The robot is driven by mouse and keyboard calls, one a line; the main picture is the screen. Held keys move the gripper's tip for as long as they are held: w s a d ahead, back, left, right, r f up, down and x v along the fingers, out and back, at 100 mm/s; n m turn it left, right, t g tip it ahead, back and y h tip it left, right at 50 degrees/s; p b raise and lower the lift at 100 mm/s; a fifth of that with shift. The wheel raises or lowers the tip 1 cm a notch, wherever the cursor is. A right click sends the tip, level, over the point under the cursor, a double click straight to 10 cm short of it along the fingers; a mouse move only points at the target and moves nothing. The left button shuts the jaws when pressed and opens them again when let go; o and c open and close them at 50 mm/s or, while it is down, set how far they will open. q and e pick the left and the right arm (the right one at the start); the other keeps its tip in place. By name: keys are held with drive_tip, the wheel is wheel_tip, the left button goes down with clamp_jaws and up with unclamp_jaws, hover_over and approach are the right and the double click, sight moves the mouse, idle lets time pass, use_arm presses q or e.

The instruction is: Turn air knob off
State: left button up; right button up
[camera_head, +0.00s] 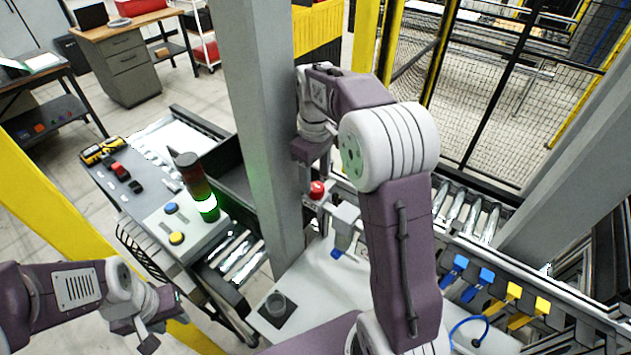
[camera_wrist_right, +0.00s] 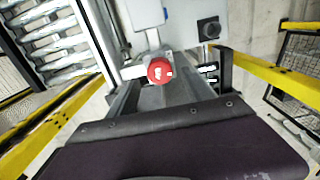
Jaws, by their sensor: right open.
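A round red knob (camera_head: 317,189) shows just below my right gripper (camera_head: 313,172), beside the grey post in the head view. The red knob also shows in the right wrist view (camera_wrist_right: 160,71), in front of the gripper and close to it. I cannot tell whether the gripper touches it. My right gripper is open, and its fingers are partly hidden in the head view.
The thick grey post (camera_head: 262,130) stands close to my right arm. A signal tower (camera_head: 195,185) glows green on the panel with yellow and blue buttons. Blue and yellow clips (camera_head: 486,278) line the right conveyor. A round dark part (camera_head: 275,304) sits on the white surface.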

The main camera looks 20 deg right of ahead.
sight(316, 190)
wheel_tip(316, 190, down, 2)
drive_tip(key=shift+s+f, duration=0.1)
drive_tip(key=shift+s, duration=0.05)
drive_tip(key=shift+s+d+f, duration=0.15)
drive_tip(key=shift+s+f, duration=0.05)
drive_tip(key=shift+w, duration=0.15)
drive_tip(key=c, duration=0.7)
clamp_jaws()
drive_tip(key=shift+m+p, duration=0.3)
drive_tip(key=shift+p, duration=0.05)
drive_tip(key=shift+r+m+p, duration=0.1)
drive_tip(key=shift+m+p, duration=0.25)
drive_tip(key=shift+m, duration=0.55)
drive_tip(key=shift+m+p, duration=0.4)
drive_tip(key=shift+m, duration=1.3)
